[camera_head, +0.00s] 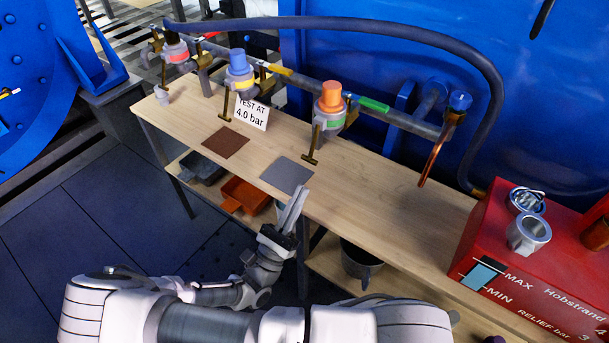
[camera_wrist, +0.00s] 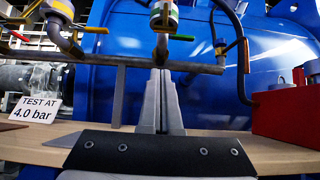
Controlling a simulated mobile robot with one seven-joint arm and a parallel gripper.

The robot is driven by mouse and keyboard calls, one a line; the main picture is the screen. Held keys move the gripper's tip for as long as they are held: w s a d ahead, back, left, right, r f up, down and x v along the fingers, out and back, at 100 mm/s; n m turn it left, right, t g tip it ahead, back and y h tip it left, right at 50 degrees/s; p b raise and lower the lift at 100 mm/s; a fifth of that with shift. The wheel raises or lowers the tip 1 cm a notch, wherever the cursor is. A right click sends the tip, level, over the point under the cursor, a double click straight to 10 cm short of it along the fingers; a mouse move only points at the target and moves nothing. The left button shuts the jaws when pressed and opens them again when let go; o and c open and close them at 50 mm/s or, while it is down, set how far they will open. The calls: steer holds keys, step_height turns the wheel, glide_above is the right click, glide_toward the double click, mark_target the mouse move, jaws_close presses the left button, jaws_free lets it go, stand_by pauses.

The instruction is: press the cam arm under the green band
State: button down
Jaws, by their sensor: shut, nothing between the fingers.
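The green-banded valve (camera_head: 331,106) has an orange cap and stands rightmost of three capped valves on the pipe. Its brass cam arm (camera_head: 316,143) hangs down in front, with its foot low over the bench. In the wrist view the green-banded valve (camera_wrist: 164,16) is at top centre, cut off by the frame edge; I cannot make out its cam arm there. My gripper (camera_head: 302,190) is shut and empty near the bench's front edge, apart from the cam arm and nearer me. In the wrist view its closed fingers (camera_wrist: 160,74) point toward the pipe below the valve.
A blue-capped, yellow-banded valve (camera_head: 239,72) and a red-banded valve (camera_head: 175,50) stand to the left. A grey mat (camera_head: 287,175) and brown mat (camera_head: 225,142) lie on the bench (camera_head: 390,205). A copper tube (camera_head: 434,155) hangs right. A red box (camera_head: 500,240) stands at right.

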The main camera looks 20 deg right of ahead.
mark_target(314, 142)
steer(key=x, duration=1)
steer(key=shift+s+a+r+b, duration=0.2)
steer(key=shift+s+a+b, duration=0.65)
steer(key=shift+s+a, duration=0.65)
steer(key=shift+w+a+r+p, duration=0.1)
steer(key=shift+a+r+p, duration=0.05)
steer(key=shift+p, duration=0.2)
